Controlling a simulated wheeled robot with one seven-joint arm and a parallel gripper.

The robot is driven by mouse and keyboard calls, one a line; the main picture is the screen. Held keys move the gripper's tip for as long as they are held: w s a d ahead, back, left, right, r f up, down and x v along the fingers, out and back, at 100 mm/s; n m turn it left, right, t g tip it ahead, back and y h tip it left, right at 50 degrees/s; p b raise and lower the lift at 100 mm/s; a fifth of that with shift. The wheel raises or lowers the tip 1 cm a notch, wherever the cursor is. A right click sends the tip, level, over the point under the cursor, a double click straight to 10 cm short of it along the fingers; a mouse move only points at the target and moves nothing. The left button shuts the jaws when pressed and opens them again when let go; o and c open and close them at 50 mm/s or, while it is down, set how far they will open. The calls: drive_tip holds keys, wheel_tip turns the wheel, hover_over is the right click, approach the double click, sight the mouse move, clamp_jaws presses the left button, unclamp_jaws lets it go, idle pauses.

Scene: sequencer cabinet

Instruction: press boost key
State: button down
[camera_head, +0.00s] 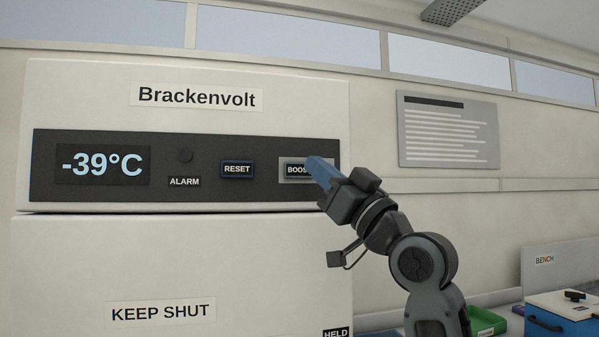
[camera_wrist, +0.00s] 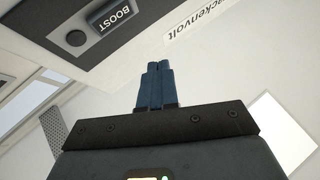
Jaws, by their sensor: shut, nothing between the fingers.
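The boost key (camera_head: 293,170) is a dark key lettered BOOST, set in a light grey surround on the cabinet's black control panel. In the head view, my gripper (camera_head: 311,162) covers the right end of its lettering. In the wrist view the whole BOOST key (camera_wrist: 115,17) shows at the upper left. My gripper's blue fingers (camera_wrist: 159,66) are shut together and empty. In the wrist view the fingertips are apart from the key, to its lower right. I cannot tell the exact gap to the panel.
The reset key (camera_head: 237,169) is left of the boost key. Further left are a dark round alarm lamp (camera_head: 185,156) and a display (camera_head: 102,164) reading -39°C. A KEEP SHUT door (camera_head: 180,265) lies below. At lower right are a green tray (camera_head: 486,321) and a blue-and-white box (camera_head: 563,318).

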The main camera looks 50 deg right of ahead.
sight(307, 173)
drive_tip(key=w+d+b, duration=0.1)
drive_tip(key=w+d, duration=0.3)
drive_tip(key=w, duration=0.2)
drive_tip(key=shift+b, duration=0.4)
idle(1.8)
drive_tip(key=shift+w+d+b, duration=0.25)
drive_tip(key=shift+w+b, duration=0.05)
drive_tip(key=shift+w+d+b, duration=0.25)
drive_tip(key=shift+w+b, duration=0.05)
drive_tip(key=shift+w, duration=0.05)
idle(0.8)
idle(0.3)
drive_tip(key=shift+s+a, duration=0.45)
drive_tip(key=shift+s, duration=0.25)
